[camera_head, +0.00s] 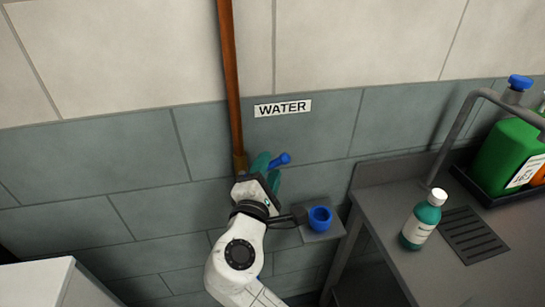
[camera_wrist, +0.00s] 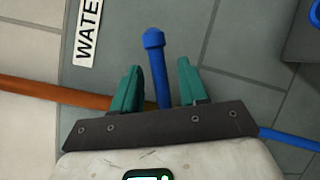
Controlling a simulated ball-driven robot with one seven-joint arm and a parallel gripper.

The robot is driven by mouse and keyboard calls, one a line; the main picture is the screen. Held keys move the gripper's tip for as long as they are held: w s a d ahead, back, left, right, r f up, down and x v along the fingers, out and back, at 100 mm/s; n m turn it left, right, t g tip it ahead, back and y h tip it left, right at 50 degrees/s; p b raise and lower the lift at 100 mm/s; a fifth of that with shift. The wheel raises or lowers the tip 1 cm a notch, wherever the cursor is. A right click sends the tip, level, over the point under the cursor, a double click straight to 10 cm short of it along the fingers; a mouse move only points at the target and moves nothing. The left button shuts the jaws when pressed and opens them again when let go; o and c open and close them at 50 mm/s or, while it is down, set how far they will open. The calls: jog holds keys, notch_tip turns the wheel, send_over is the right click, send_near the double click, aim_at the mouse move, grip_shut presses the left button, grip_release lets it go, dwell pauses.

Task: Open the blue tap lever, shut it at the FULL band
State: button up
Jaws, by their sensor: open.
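The blue tap lever (camera_head: 283,159) sticks out to the right from the copper pipe, below the WATER sign. In the wrist view the lever (camera_wrist: 155,62) stands between the two teal fingers of my gripper (camera_wrist: 161,72), and its rounded tip reaches beyond them. My gripper (camera_head: 267,172) is open around the lever, with a gap showing on both sides; whether it touches is not clear. The tap body is hidden behind my gripper. No FULL band can be made out in either view.
The WATER sign (camera_head: 283,108) is on the tiled wall. A blue cup (camera_head: 320,218) sits on a grey bracket close right of my arm. A counter (camera_head: 385,220) at right bears a teal bottle (camera_head: 422,222) and a green jug (camera_head: 508,155). A white surface (camera_head: 50,285) stands at lower left.

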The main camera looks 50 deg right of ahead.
jog(key=shift+x, duration=1.7)
jog(key=shift+c, duration=0.3)
grip_shut()
